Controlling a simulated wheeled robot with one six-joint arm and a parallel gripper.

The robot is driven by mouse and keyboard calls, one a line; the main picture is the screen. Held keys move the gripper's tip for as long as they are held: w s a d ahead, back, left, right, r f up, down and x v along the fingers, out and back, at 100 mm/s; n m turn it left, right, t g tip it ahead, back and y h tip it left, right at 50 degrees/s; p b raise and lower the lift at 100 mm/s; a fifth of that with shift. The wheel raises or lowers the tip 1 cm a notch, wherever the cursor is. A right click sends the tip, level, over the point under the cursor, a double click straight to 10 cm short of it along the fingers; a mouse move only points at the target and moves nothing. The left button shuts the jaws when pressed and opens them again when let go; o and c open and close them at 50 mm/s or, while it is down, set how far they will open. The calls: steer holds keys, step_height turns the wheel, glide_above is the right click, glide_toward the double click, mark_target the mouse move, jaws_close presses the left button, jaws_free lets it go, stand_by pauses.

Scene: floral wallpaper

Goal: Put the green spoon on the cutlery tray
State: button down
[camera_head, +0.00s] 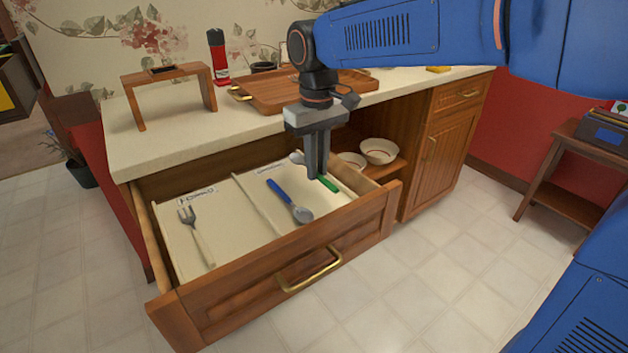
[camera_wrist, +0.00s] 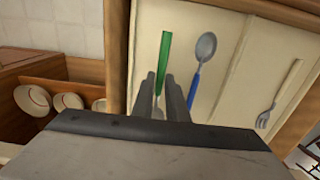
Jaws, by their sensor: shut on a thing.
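The green spoon shows a green handle (camera_head: 328,183) and a metal bowl (camera_head: 297,157) at the right side of the open drawer. My gripper (camera_head: 317,172) points down over that side and is shut on the spoon. In the wrist view, the green handle (camera_wrist: 164,62) extends beyond the fingers (camera_wrist: 165,95), which hide part of the spoon. I cannot tell whether the spoon touches the drawer's floor. A wooden tray with brass handles (camera_head: 262,104) stands on the counter behind my gripper. The drawer has a cream, divided, labelled lining (camera_head: 247,229).
A blue-handled spoon (camera_head: 287,199) lies left of my gripper in the drawer. A fork (camera_head: 194,232) lies in the left section. The drawer's wooden front (camera_head: 262,278) borders the near side. White bowls (camera_head: 379,151) sit on the shelf at right. A red bottle (camera_head: 218,58) stands on the counter.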

steer(key=shift+f, duration=2.05)
steer(key=c, duration=1.7)
jaws_free()
steer(key=shift+f, duration=0.1)
steer(key=shift+c, duration=0.2)
step_height(320, 180, up, 12)
steer(key=shift+r, duration=0.15)
